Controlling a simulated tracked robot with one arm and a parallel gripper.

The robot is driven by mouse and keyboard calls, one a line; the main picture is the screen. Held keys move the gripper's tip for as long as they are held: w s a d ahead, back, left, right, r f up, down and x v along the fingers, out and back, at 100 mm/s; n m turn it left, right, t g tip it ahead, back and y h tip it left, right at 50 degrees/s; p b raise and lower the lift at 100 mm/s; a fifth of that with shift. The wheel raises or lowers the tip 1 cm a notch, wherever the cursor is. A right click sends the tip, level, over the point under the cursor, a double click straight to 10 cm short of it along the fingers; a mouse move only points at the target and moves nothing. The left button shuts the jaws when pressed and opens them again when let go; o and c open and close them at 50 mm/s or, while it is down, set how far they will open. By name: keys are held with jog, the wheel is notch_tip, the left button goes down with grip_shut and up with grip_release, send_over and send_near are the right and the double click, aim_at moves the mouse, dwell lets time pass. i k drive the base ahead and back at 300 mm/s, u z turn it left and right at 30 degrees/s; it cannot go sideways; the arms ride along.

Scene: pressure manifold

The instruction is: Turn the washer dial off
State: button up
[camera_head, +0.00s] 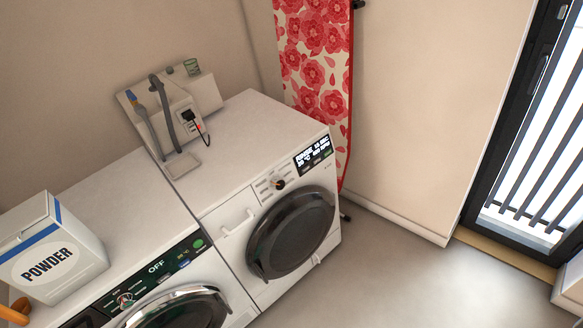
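Two white front-loading machines stand side by side against the wall. The right machine (220,222) has a small dial (278,184) left of a lit display (314,156) with white text, too small to read fully. Its dark round door (291,232) looks shut. The left machine (135,195) has a dial (125,299) on a dark panel whose display reads "OFF" (156,267). No label shows which one is the washer. I cannot tell where either dial's pointer stands. My gripper is not in view.
A powder box (60,255) stands on the left machine. A floral ironing board (318,50) leans beside the right machine. The grey floor (400,280) in front is clear. A barred glass door (540,140) is at right.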

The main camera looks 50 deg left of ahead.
aim_at(278, 183)
jog(key=u, duration=0.45)
jog(key=i, duration=1.1)
jog(key=u, duration=0.65)
